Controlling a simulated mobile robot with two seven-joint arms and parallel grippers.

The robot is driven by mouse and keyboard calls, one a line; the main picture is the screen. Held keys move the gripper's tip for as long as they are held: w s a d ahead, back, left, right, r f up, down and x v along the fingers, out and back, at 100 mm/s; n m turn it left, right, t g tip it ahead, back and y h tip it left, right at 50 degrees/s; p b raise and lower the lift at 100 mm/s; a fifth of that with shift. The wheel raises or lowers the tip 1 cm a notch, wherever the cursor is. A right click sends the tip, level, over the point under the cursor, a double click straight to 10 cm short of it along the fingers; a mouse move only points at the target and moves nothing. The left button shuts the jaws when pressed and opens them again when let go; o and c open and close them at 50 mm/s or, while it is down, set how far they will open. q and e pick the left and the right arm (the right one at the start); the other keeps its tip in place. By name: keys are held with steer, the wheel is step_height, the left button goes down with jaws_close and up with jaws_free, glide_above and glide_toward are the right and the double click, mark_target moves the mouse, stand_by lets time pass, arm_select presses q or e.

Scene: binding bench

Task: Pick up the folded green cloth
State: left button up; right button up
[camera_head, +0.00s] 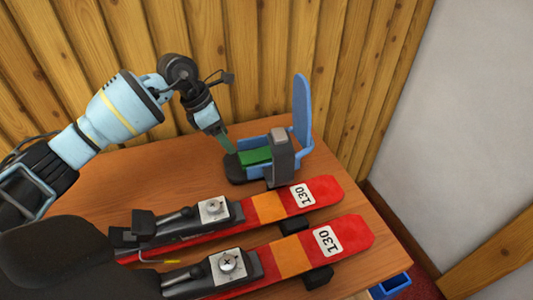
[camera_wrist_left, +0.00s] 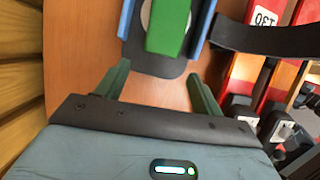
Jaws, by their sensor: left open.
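The folded green cloth (camera_head: 255,156) lies in a blue holder (camera_head: 301,110) with a tall upright back and a black front end (camera_head: 235,170). The left wrist view shows the cloth (camera_wrist_left: 168,25) as a green strip between the holder's blue sides, cut off by the top edge. My left gripper (camera_head: 229,146) is beside the front end of the holder, pointing down. In the left wrist view its two green fingers (camera_wrist_left: 158,72) are spread apart with nothing between them, short of the cloth. My right gripper is not in view.
Two red skis (camera_head: 267,207) marked 130, with bindings, lie along the front of the wooden bench (camera_head: 150,180). A grey block (camera_head: 281,155) stands at the holder's near side. A wood-plank wall (camera_head: 240,60) rises close behind. The bench left of the holder is clear.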

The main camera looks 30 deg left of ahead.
mark_target(241, 158)
arm_select(q)
steer(key=shift+x, duration=3.85)
steer(key=shift+s+d+r, duration=0.1)
steer(key=shift+s+d, duration=0.05)
steer(key=c, duration=0.6)
